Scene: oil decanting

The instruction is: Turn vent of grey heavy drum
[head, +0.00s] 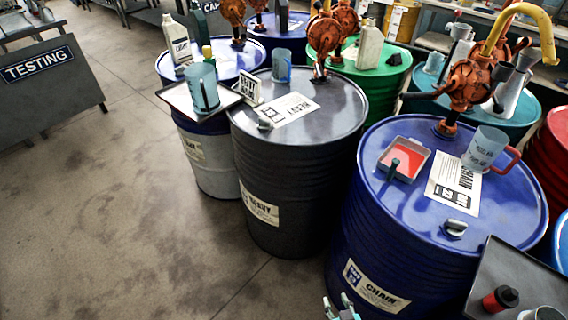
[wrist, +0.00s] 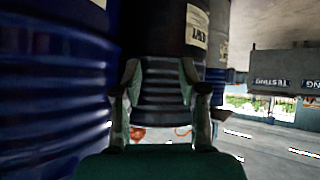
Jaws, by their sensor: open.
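The grey heavy drum (head: 290,170) stands in the middle of the head view, with a HEAVY label on its side. Its vent, a small grey knob (head: 264,125), sits on the lid near the front left rim. My gripper (head: 338,304) shows at the bottom edge of the head view, low in front of the blue chain drum (head: 345,225), well below and apart from the vent. In the wrist view my gripper (wrist: 163,85) has its two fingers spread, nothing between them. A dark drum (wrist: 150,30) shows beyond the fingers; the vent is not visible there.
A paper sheet (head: 287,109) and a small HEAVY sign (head: 248,87) lie and stand on the grey lid. An orange pump (head: 318,45) rises at its back. A tray with a jug (head: 203,88) overhangs the left side. The floor (head: 100,200) at left is clear.

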